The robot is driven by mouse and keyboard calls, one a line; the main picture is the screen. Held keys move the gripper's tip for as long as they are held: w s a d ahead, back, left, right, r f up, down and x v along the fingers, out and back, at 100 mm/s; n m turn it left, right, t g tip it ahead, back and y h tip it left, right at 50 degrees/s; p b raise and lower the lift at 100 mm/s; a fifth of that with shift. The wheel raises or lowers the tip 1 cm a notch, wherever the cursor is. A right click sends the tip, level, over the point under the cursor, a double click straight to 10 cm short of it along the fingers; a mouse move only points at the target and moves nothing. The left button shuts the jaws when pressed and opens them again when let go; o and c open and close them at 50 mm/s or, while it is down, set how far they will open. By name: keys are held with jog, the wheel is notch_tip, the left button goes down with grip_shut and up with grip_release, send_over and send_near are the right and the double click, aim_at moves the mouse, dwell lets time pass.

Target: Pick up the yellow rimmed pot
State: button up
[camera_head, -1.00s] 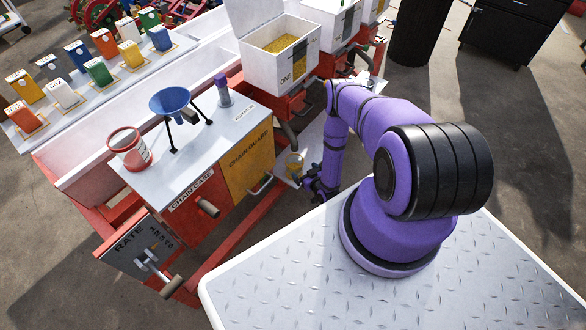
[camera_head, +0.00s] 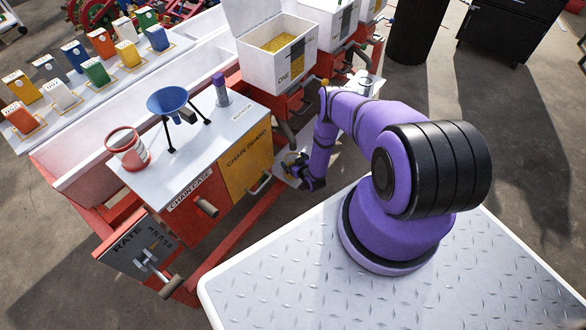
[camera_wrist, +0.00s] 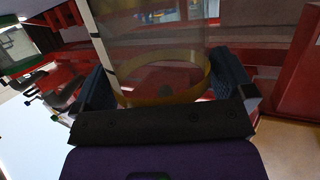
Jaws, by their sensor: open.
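The yellow rimmed pot (camera_wrist: 160,82) is a clear pot with a yellow band, seen close up in the wrist view. In the head view the pot (camera_head: 289,158) is small and partly hidden by my gripper, beside the front of the yellow chain guard box. My gripper (camera_wrist: 165,80) is open, with one dark finger on each side of the pot. Whether either finger touches it I cannot tell. In the head view my gripper (camera_head: 298,168) is low at the pot.
The yellow chain guard box (camera_head: 247,160) with its handle stands close on the left of my gripper. A white bin of yellow grain (camera_head: 275,70) stands behind. A red rimmed cup (camera_head: 128,147) and a blue funnel (camera_head: 168,101) are on the box tops.

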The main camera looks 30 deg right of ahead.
jog(key=c, duration=1.1)
jog(key=shift+r, duration=0.1)
jog(key=s+a+r, duration=0.2)
jog(key=s, duration=0.5)
jog(key=s+a+r, duration=0.3)
jog(key=s, duration=0.5)
jog(key=shift+a, duration=0.3)
